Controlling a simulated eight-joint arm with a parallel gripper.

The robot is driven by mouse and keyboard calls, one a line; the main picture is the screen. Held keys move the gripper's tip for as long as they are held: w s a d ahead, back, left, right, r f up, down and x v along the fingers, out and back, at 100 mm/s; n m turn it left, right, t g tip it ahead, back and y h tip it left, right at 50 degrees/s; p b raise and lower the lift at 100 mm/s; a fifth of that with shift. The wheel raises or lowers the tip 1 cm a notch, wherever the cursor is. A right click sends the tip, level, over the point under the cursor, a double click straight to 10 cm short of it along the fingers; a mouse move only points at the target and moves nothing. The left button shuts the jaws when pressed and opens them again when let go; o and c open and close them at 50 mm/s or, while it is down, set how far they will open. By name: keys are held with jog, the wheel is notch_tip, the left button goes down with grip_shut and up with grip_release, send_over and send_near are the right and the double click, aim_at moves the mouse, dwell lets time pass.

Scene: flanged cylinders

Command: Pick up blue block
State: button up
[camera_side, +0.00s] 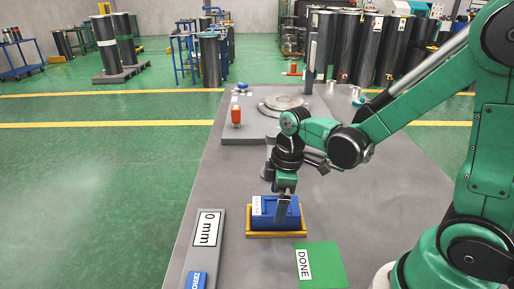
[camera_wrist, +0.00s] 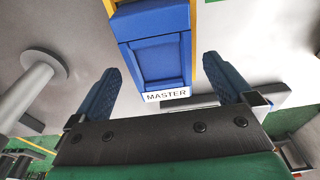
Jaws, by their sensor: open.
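The blue block (camera_side: 266,212) sits in a yellow tray (camera_side: 262,235) on the grey table in the side view. In the wrist view the blue block (camera_wrist: 153,50) shows a recessed face and a white label reading MASTER at its near end. My gripper (camera_side: 287,200) points down at the block in the side view, and a finger overlaps the block's right part there. In the wrist view my gripper (camera_wrist: 166,75) is open, with one blue finger on each side of the block's label end and visible gaps between. Whether the fingertips reach down beside the block cannot be told.
A green DONE pad (camera_side: 322,268) lies in front of the tray. A grey bar marked 0 mm (camera_side: 203,248) with a blue ZERO block (camera_side: 196,281) lies to the left.

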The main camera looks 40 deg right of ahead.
jog(key=shift+w+a+f, duration=0.1)
jog(key=shift+a+f, duration=0.05)
jog(key=shift+f, duration=1.3)
grip_shut()
